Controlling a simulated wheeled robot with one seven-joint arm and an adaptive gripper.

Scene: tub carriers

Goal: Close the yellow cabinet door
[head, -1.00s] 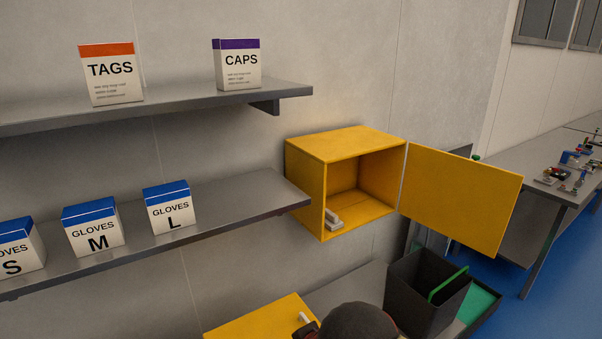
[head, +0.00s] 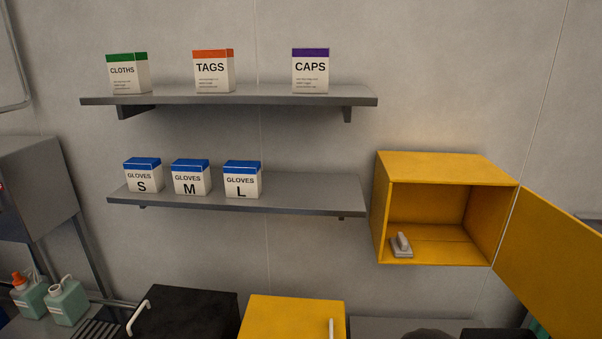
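The yellow cabinet (head: 384,215) hangs on the wall at the right of the head view. Its yellow door (head: 555,262) stands wide open, swung out to the right from the cabinet's right edge, and runs partly out of the frame. A small grey object with an upright part (head: 401,246) sits on the cabinet floor near the front left. My gripper is not seen; only a dark rounded shape, which I cannot identify for sure, shows at the bottom edge below the cabinet.
Two grey wall shelves hold boxes: an upper shelf (head: 250,100) and a lower shelf (head: 310,195), whose right end is close to the cabinet. Below are a black box (head: 185,310), a yellow box (head: 285,318) and bottles (head: 66,302) at the left.

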